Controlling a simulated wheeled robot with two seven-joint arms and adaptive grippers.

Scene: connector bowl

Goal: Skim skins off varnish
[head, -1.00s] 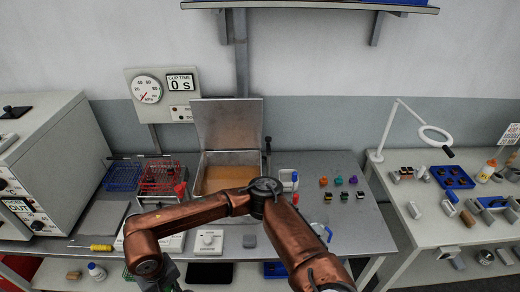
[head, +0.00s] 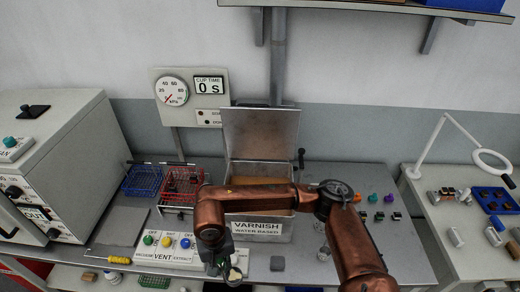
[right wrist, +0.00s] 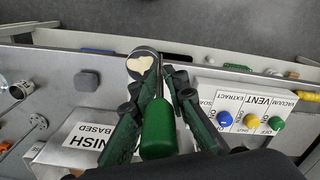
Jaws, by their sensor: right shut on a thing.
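My right gripper (right wrist: 164,82) is shut on the green handle (right wrist: 160,130) of a tool in the right wrist view. Beyond the handle is a round, dark-rimmed head (right wrist: 142,64) with a cream patch on it; I cannot tell what the patch is. In the head view this gripper (head: 226,270) hangs low in front of the vent panel, apart from the tank. The metal varnish tank (head: 278,233) stands behind my forearm with its lid (head: 262,133) raised. Some amber varnish (head: 258,181) shows; my arm hides the rest. My left gripper is not in view.
A vent panel (head: 168,257) with coloured buttons lies left of the gripper. Blue (head: 142,180) and red (head: 183,183) wire baskets stand left of the tank. A grey block (head: 277,263) lies at the front. Small coloured parts lie to the right.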

